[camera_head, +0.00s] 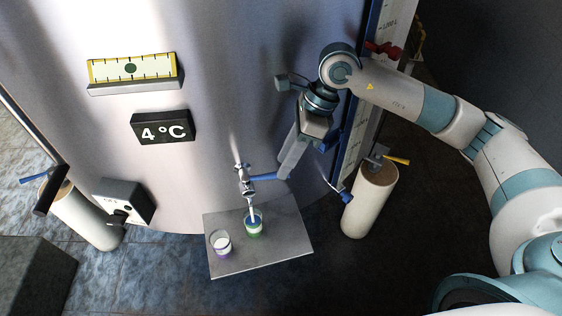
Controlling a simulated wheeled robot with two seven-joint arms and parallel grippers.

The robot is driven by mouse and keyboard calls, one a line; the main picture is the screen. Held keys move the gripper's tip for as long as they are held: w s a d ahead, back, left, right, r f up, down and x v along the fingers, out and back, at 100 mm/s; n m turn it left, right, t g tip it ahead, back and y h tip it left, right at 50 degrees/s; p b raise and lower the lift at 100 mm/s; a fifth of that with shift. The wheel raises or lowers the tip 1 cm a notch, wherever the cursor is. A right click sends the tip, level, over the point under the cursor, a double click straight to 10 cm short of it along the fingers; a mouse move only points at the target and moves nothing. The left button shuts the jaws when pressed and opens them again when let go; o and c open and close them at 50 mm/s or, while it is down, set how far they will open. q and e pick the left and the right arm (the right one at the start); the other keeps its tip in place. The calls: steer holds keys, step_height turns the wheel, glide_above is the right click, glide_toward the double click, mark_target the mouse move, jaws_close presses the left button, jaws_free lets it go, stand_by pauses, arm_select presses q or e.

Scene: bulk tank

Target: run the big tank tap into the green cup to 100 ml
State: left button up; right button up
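The big tank's tap (243,179) juts from the tank wall, with its blue lever (264,177) pointing right. A pale stream runs from its spout into the green cup (253,228), which stands upright on the grey shelf (270,250). The level in the cup is too small to read. My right gripper (285,174) points down at the outer end of the blue lever, its fingertips touching it or very close. Its fingers overlap in this view, so I cannot see a gap between them. My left gripper is out of view.
A purple-based cup (220,244) with white contents stands left of the green cup. The tank (210,60) carries a 4 °C display (163,128) and a yellow level gauge (133,69). Cream cylinders stand at left (85,215) and right (369,200). The shelf's right part is bare.

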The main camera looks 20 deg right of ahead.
mark_target(274, 176)
steer(key=shift+p+x, duration=0.45)
steer(key=shift+x, duration=1.2)
steer(key=shift+c, duration=0.4)
jaws_close()
steer(key=w+n+b, duration=0.1)
steer(key=b, duration=0.2)
steer(key=shift+d+g, duration=0.1)
steer(key=shift+g, duration=0.2)
steer(key=shift+o, duration=0.4)
jaws_free()
